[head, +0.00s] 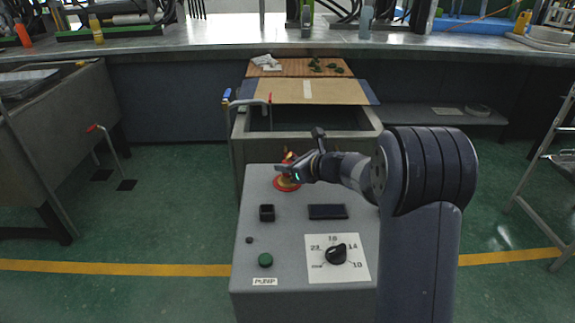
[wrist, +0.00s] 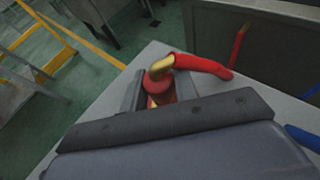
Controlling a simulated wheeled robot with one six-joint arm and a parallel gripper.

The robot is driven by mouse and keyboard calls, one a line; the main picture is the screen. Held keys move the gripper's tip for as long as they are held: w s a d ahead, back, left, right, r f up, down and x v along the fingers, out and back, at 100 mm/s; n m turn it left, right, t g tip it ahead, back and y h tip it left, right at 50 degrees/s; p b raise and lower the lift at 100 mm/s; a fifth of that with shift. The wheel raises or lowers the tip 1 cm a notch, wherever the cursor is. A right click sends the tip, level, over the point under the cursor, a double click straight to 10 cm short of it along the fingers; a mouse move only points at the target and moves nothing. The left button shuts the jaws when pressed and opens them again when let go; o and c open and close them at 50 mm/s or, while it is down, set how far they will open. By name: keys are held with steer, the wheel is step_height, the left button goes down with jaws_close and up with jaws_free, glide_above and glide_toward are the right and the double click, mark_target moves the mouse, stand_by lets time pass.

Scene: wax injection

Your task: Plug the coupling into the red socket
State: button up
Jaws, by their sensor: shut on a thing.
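The coupling (wrist: 158,74) is a brass elbow with a red body and a red sleeve bending off to the right. My gripper (wrist: 160,88) is shut on its red lower body, one jaw on each side. In the head view my gripper (head: 289,171) is at the far left part of the grey console's top, with a bit of the orange coupling showing above it. The red socket (head: 287,186), a red ring with a yellowish middle, is directly below the jaws, partly covered by them. The jaws hide the coupling's lower end, so I cannot tell whether it sits inside the socket.

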steer(key=shift+f, duration=0.25)
steer(key=o, duration=1.1)
steer(key=shift+r, duration=0.1)
steer(key=v, duration=1.1)
steer(key=shift+w+a, duration=0.1)
